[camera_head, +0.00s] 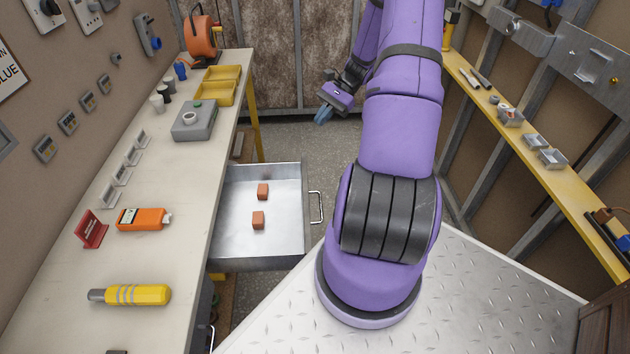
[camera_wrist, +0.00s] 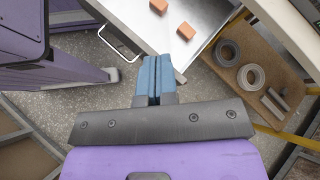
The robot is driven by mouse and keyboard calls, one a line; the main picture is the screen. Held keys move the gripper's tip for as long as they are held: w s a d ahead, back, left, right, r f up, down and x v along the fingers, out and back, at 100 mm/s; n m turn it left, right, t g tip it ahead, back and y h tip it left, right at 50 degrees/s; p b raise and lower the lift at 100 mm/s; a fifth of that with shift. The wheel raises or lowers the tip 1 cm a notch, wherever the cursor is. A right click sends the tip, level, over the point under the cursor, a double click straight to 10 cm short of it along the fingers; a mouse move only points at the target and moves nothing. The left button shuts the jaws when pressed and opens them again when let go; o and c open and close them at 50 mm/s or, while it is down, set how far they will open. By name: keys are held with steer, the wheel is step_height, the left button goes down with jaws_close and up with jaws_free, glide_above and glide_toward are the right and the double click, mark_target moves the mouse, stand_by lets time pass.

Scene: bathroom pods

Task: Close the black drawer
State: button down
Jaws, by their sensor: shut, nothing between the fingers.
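The drawer (camera_head: 278,240) is pulled out from under the left workbench. Its inside looks silver-grey in the head view, and two small orange-brown blocks (camera_head: 262,191) lie in it. A metal handle (camera_head: 317,207) is on its front, facing right. The drawer (camera_wrist: 198,14) and its handle (camera_wrist: 117,43) also show at the top of the wrist view. My gripper (camera_head: 323,116) is beyond the drawer's far end, apart from it, with blue fingers. In the wrist view the blue fingers (camera_wrist: 152,72) are together and empty, close to a drawer corner.
A lower shelf (camera_wrist: 259,84) with grey rings is beside the drawer. A yellow-edged shelf (camera_head: 540,165) runs along the right. Grey floor (camera_head: 290,142) is open beyond the drawer.

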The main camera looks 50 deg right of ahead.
steer(key=s+d+f+m+t, duration=0.2)
steer(key=s+f+m+t, duration=0.15)
steer(key=f, duration=0.45)
steer(key=s+d+f+m+t+y, duration=0.1)
steer(key=s+d+f+m+t, duration=0.2)
steer(key=f, duration=0.4)
steer(key=s+d+f+m+t, duration=0.1)
steer(key=s+f+m+t, duration=0.35)
steer(key=f, duration=0.35)
steer(key=x, duration=1.4)
steer(key=shift+w+d+r, duration=0.2)
steer(key=shift+w+r, duration=0.05)
steer(key=shift+w, duration=0.15)
steer(key=shift+a, duration=0.1)
glide_toward(235, 193)
steer(key=w+a+r, duration=0.1)
steer(key=w+a, duration=0.1)
steer(key=w+a+r, duration=0.1)
steer(key=w, duration=0.1)
steer(key=w+a+r, duration=0.1)
steer(key=w+a, duration=0.1)
steer(key=shift+w+a+r, duration=0.1)
steer(key=shift+a+r, duration=0.2)
steer(key=shift+r, duration=0.1)
steer(key=shift+w+a, duration=0.4)
steer(key=shift+w, duration=0.05)
steer(key=shift+w+r, duration=0.1)
steer(key=shift+a, duration=0.15)
